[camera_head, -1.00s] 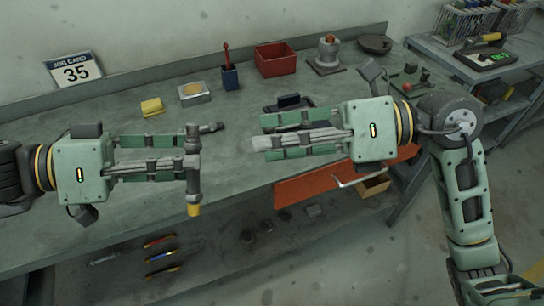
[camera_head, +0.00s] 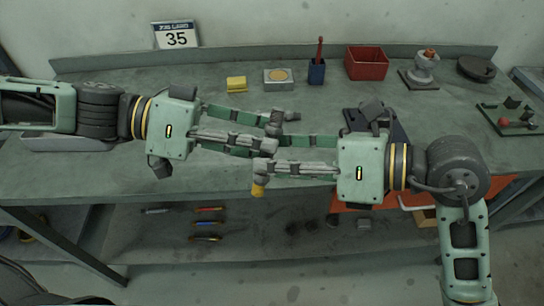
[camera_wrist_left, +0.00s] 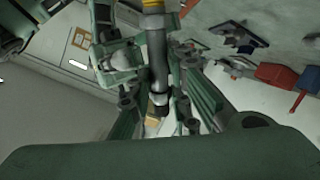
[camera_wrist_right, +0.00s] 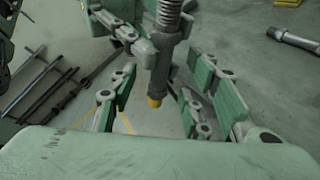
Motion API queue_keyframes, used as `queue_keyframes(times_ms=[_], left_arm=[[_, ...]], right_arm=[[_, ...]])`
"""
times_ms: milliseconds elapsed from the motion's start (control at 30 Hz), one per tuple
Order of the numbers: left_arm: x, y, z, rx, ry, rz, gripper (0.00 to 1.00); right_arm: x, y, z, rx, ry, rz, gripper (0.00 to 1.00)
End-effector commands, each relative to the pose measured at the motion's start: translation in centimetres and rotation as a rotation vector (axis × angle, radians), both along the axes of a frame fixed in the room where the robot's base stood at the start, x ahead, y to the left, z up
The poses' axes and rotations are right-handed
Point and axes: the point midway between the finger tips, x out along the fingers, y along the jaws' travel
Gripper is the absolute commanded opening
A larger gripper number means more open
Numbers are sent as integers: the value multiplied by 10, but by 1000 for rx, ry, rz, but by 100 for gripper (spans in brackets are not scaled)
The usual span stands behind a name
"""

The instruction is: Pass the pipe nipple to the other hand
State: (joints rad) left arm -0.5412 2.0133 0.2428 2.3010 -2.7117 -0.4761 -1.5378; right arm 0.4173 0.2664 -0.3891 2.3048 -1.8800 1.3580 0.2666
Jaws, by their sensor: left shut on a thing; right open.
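The pipe nipple, a grey pipe with a yellow end (camera_head: 258,190), hangs roughly upright between my two grippers above the bench's front part. My left gripper (camera_head: 270,138) is shut on it; the pipe also shows between its fingers in the left wrist view (camera_wrist_left: 157,60). My right gripper (camera_head: 272,158) is open and faces it from the right. In the right wrist view the pipe (camera_wrist_right: 160,62), with threads above and the yellow tip below, stands between the spread right fingers. Overlapping fingers hide part of the pipe in the head view.
On the bench (camera_head: 120,85) behind the grippers stand a yellow block (camera_head: 236,83), a grey box (camera_head: 278,79), a blue holder (camera_head: 317,72), a red bin (camera_head: 366,63) and a valve part (camera_head: 425,66). A dark stand (camera_head: 385,125) lies behind my right gripper.

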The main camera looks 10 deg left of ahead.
Motion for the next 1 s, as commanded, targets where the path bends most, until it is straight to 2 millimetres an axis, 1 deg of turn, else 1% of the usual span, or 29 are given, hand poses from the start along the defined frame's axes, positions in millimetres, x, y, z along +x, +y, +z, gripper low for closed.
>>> queue_keyframes(times_ms=[33,200,467,567,900,1000], left_arm=[[0,0,1,-1,0,-1,0],[0,0,1,-1,0,-1,0],[0,0,0,0,-1,-1,0],[0,0,1,-1,0,-1,0],[0,0,0,1,-1,1,0],[1,0,0,0,-1,1,0]], right_arm=[[0,6,-2,1,1,1,44],[1,15,-4,1,0,1,44],[2,16,-5,0,0,0,44],[2,15,-5,0,0,0,37],[1,16,-5,1,0,2,7],[1,16,-4,3,0,3,0]])
